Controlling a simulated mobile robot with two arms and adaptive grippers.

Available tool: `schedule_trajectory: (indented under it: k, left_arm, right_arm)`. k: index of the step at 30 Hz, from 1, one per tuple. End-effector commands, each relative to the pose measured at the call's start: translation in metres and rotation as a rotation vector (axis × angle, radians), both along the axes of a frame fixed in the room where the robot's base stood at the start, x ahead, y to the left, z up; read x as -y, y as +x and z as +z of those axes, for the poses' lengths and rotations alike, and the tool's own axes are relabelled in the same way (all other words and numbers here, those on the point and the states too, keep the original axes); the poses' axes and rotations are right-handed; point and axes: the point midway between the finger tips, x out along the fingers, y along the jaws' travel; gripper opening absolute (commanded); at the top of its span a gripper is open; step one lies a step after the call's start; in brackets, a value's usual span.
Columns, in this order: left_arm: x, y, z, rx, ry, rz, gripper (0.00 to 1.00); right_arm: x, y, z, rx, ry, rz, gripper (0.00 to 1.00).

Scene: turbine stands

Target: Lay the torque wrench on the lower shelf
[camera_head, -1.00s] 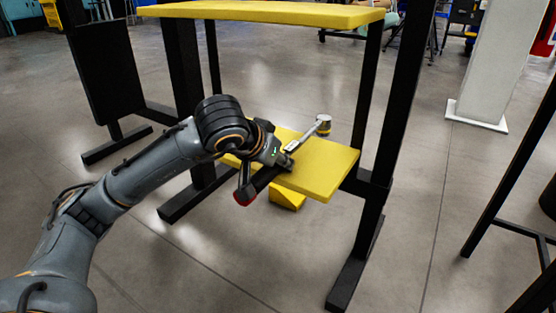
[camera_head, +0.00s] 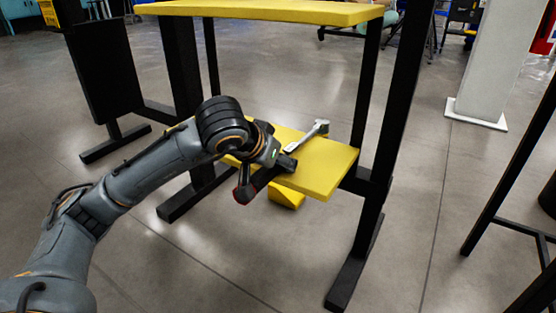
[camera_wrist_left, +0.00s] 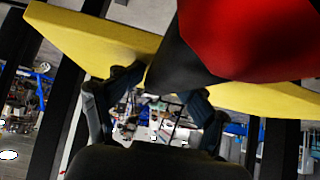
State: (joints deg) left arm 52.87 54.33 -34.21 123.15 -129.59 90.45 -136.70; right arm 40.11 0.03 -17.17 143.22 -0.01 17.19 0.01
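The torque wrench has a silver shaft and head (camera_head: 308,135) and a black handle with a red end (camera_head: 243,192). Its head is over the yellow lower shelf (camera_head: 325,165), seemingly lying on it. The handle slants toward me past the shelf's front edge. My left gripper (camera_head: 278,160) is at the handle, just above the front of the shelf. In the left wrist view the handle (camera_wrist_left: 185,65) fills the upper right, and the fingers stand apart beside it. Whether they press on it is hidden. My right gripper is not in view.
The yellow upper shelf (camera_head: 270,12) is above, with black posts (camera_head: 395,110) on both sides. A yellow block (camera_head: 286,198) shows under the lower shelf. A black frame (camera_head: 510,180) stands at the right. The right part of the lower shelf is bare.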

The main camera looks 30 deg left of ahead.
Motion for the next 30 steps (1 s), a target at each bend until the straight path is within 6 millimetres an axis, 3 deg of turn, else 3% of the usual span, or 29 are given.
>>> schedule_trajectory:
  k: [1,5,30]
  left_arm:
    - [0.001,-0.004,-0.010,-0.029,0.006,-0.003,0.62]
    - [0.001,-0.005,-0.008,-0.028,0.006,-0.003,0.62]
    - [-0.003,-0.048,0.045,-0.011,0.004,-0.001,0.62]
  right_arm:
    - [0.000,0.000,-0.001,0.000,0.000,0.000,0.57]
    - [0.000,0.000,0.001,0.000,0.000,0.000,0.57]
    - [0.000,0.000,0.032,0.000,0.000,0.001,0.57]
